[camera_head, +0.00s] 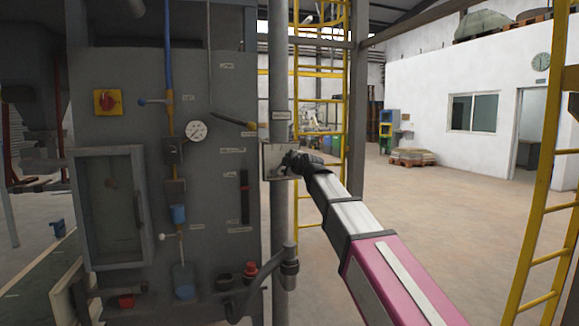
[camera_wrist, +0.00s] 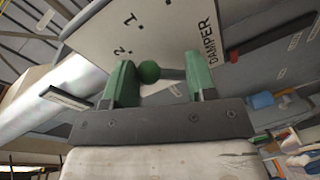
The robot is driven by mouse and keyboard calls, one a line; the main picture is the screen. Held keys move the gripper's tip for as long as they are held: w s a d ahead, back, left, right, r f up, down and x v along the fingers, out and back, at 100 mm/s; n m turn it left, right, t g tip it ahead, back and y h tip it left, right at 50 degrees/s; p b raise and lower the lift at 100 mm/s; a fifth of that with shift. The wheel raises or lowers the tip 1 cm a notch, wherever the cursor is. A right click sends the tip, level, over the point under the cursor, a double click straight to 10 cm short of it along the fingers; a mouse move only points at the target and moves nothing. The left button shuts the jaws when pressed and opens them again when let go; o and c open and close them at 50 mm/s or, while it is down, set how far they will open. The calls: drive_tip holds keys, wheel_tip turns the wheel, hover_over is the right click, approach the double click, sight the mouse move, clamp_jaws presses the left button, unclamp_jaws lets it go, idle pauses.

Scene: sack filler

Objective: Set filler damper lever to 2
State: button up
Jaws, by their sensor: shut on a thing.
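The damper plate (camera_wrist: 185,22) is pale, with the word DAMPER and the marks 1 and 2, and appears turned in the wrist view. In the head view the plate (camera_head: 272,156) is a small light panel on the pipe right of the grey cabinet. The damper lever has a dark rod and a round green knob (camera_wrist: 149,71), between my gripper's green fingers. The knob is nearer the 2 than the 1 in this view; the exact setting is unclear. My gripper (camera_wrist: 161,66) is shut on the lever. In the head view my gripper (camera_head: 290,162) is dark at the plate and hides the lever.
The grey cabinet (camera_head: 105,205) with a gauge (camera_head: 196,131) and a red-yellow switch (camera_head: 107,102) stands left. A yellow ladder (camera_head: 306,130) stands behind. The floor to the right is open.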

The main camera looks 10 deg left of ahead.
drive_tip(key=shift+s+a+r, duration=0.1)
drive_tip(key=shift+a, duration=0.15)
drive_tip(key=o, duration=1.3)
drive_tip(key=shift+s+d, duration=0.1)
drive_tip(key=shift+d, duration=0.05)
drive_tip(key=v, duration=1)
drive_tip(key=shift+s+d, duration=0.1)
drive_tip(key=shift+s, duration=0.2)
